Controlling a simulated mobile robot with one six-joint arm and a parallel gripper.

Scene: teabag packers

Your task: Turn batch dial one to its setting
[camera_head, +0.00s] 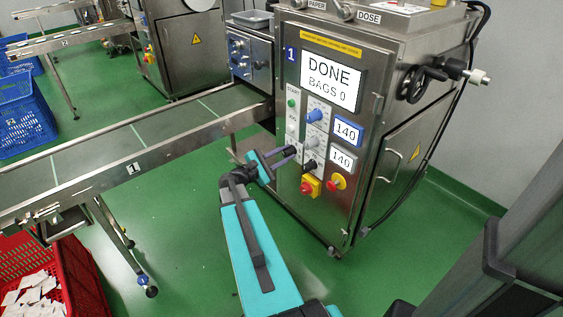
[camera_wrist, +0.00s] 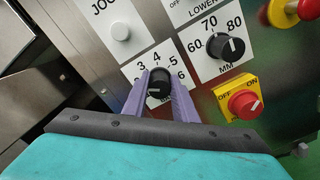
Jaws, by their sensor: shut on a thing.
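Machine one's steel cabinet (camera_head: 335,195) carries a control panel with a screen (camera_head: 331,83) reading DONE, BAGS 0. A small black dial (camera_wrist: 158,84) sits on a white plate numbered around 2 to 6. My gripper (camera_wrist: 160,88) has its two purple fingers on either side of this dial, shut on it. The dial has a pale pointer mark, but the number it points to is unclear. In the head view my gripper (camera_head: 288,153) reaches the panel's lower left, and its fingers partly hide the dial.
Close by are a black dial marked 60 to 80 MM (camera_wrist: 226,46), a white JOG button (camera_wrist: 120,32) and a red switch on yellow (camera_wrist: 243,103). A blue knob (camera_head: 314,115) sits higher. A conveyor (camera_head: 110,150) runs left; a red crate (camera_head: 85,270) holds packets.

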